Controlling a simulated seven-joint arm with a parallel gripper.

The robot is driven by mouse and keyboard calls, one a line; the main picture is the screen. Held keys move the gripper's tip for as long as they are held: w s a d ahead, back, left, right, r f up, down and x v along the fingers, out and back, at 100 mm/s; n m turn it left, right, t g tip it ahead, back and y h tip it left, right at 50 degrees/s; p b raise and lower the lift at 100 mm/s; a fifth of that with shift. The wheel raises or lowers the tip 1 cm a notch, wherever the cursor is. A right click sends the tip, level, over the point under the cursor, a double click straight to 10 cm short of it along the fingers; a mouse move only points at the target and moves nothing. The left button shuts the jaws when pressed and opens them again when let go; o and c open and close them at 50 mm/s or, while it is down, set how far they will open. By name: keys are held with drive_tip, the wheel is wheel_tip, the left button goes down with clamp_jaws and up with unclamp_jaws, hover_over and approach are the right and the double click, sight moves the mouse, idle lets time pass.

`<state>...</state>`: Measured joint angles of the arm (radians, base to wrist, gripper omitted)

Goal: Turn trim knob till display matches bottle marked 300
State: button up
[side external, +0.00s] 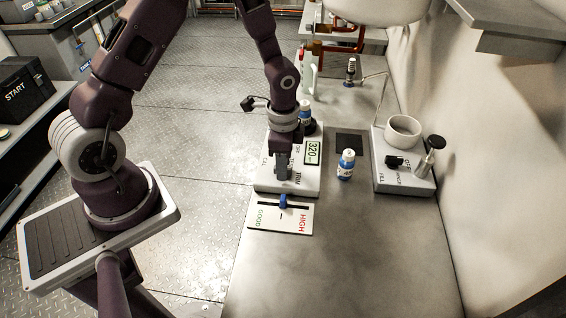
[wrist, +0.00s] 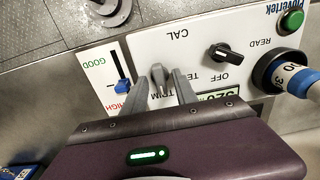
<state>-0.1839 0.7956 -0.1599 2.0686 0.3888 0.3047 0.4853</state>
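The meter box (side external: 262,178) has a display (side external: 313,151) reading 320. In the wrist view the display (wrist: 218,95) is upside down and partly covered by my gripper. My gripper (wrist: 160,80) points down over the TRIM corner. Its fingers stand on either side of a grey knob (wrist: 158,74), with a small gap visible; contact is not clear. In the side view my gripper (side external: 282,177) hides the knob. A blue-and-white bottle (wrist: 300,83) sits in the black round well (wrist: 268,72); its label shows a partial 30. It also shows behind my wrist (side external: 306,106).
A GOOD/HIGH board (side external: 270,223) with a blue slider (side external: 283,201) lies in front. A black selector (wrist: 230,54) and green READ button (wrist: 291,21) are on the meter. A FILL station (side external: 395,183) holds a white cup (side external: 403,131).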

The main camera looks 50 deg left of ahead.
clamp_jaws()
drive_tip(key=n, duration=0.4)
drive_tip(key=shift+o, duration=0.8)
unclamp_jaws()
wheel_tip(320, 180, up, 7)
drive_tip(key=shift+r, duration=0.1)
